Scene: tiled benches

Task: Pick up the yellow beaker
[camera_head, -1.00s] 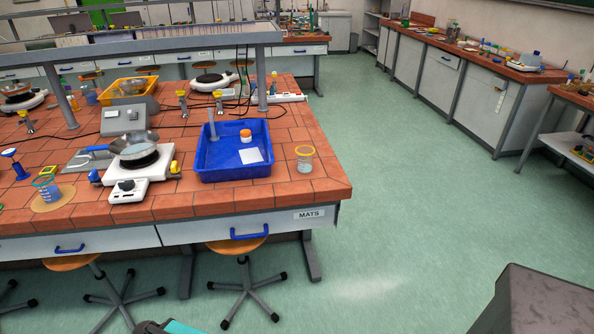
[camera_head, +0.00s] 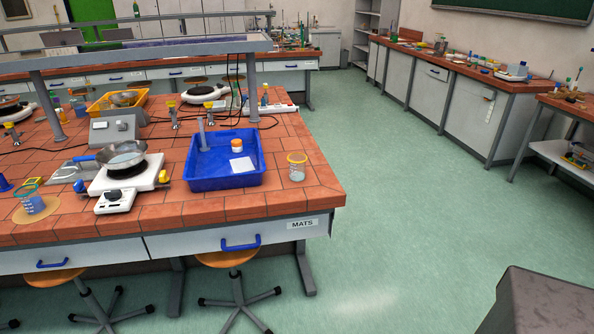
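A small clear beaker with a yellow rim (camera_head: 297,167) stands upright near the right end of the tiled bench (camera_head: 255,200), just right of the blue tray. It seems to hold a little pale content. Another beaker, with a teal rim and blue content (camera_head: 33,203), stands on a round tan mat at the bench's left front. My gripper is not in view.
The blue tray (camera_head: 195,184) holds a white jar with an orange lid (camera_head: 237,145) and a white sheet. A hotplate (camera_head: 125,176) bears a metal pan. Stools (camera_head: 228,258) stand under the front edge. The green floor (camera_head: 410,210) to the right is open. A dark grey block (camera_head: 540,302) is at lower right.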

